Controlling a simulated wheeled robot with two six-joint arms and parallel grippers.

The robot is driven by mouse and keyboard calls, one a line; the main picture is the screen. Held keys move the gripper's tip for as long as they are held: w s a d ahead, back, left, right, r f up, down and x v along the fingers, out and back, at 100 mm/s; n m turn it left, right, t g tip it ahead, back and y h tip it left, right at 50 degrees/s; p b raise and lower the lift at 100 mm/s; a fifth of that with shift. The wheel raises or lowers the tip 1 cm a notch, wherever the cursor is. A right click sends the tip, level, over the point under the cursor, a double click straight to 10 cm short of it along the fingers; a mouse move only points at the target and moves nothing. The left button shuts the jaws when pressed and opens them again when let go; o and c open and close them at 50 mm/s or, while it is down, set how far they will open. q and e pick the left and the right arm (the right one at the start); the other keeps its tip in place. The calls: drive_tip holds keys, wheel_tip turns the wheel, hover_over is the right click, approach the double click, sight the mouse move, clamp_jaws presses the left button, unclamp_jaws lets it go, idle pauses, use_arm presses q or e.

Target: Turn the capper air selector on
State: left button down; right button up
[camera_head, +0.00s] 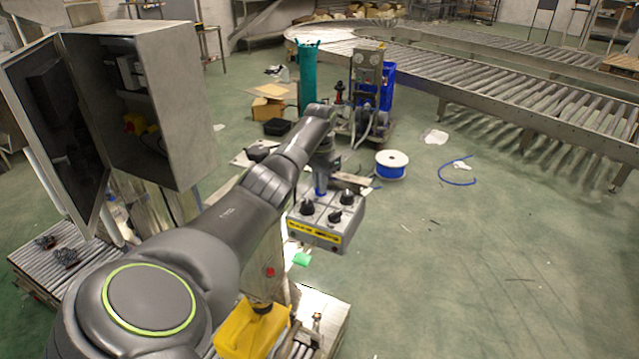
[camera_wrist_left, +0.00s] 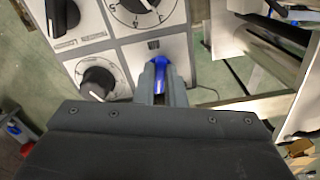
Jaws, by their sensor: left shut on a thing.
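The grey control box (camera_head: 318,232) stands at the centre of the head view, with black knobs on its top face and a yellow label strip on its front. The blue selector (camera_head: 320,192) is at the far edge of that face, and it also shows in the left wrist view (camera_wrist_left: 172,71). My left gripper (camera_head: 322,180) points down onto it. In the left wrist view the two grey fingers (camera_wrist_left: 163,80) are closed around the blue selector and hide part of it. My right gripper is in neither view.
Black knobs (camera_wrist_left: 98,79) sit close beside the fingers on the panel. An open grey cabinet (camera_head: 150,100) stands at the left. A blue cable spool (camera_head: 392,165) and a roller conveyor (camera_head: 520,95) are beyond the box. The floor at the right is mostly clear.

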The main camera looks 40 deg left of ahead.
use_arm(q)
drive_tip(key=n, duration=0.4)
drive_tip(key=shift+d+n, duration=0.1)
drive_tip(key=shift+n, duration=0.2)
drive_tip(key=n, duration=0.4)
drive_tip(key=shift+w+n, duration=0.1)
drive_tip(key=shift+n, duration=0.3)
drive_tip(key=c, duration=1.5)
unclamp_jaws()
